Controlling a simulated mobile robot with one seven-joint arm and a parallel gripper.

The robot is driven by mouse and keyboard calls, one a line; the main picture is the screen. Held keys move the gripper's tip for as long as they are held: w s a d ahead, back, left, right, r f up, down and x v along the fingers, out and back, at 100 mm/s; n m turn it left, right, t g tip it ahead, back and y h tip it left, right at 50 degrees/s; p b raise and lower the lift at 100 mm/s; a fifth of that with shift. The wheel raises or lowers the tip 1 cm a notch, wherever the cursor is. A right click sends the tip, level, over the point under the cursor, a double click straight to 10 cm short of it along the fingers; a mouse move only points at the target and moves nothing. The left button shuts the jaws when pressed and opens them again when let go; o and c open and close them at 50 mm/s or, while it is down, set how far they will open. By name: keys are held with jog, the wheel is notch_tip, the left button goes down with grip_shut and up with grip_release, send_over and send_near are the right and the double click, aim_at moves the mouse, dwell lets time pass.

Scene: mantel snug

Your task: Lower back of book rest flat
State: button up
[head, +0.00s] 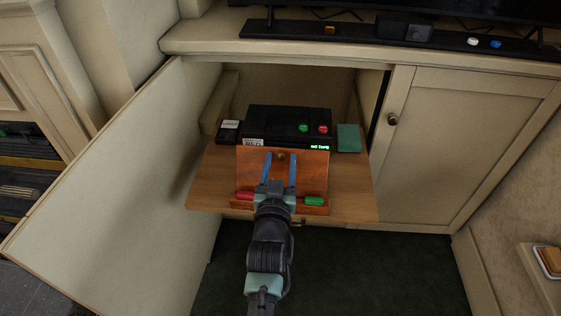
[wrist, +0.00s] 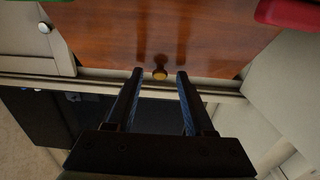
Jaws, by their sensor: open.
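The book rest's back (head: 315,170) is a reddish-brown wooden panel. It stands raised, leaning up in front of a black tape machine. A small brass knob (head: 281,156) sits near its upper edge. My gripper (head: 279,160) is open in front of the panel, its two blue-lined fingers reaching up towards the knob. In the wrist view the panel (wrist: 210,40) fills the top, and the brass knob (wrist: 160,73) appears between my fingertips, with a gap on each side. I cannot tell how far the fingertips are from it in depth.
A red item (head: 244,196) and a green item (head: 314,201) lie along the rest's front ledge. The black tape machine (head: 262,121) has green and red buttons. A teal block (head: 348,138) stands right of it. An open cabinet door (head: 110,160) is at left; a closed door (head: 450,150) is at right.

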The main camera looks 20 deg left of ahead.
grip_shut()
dwell(1.4)
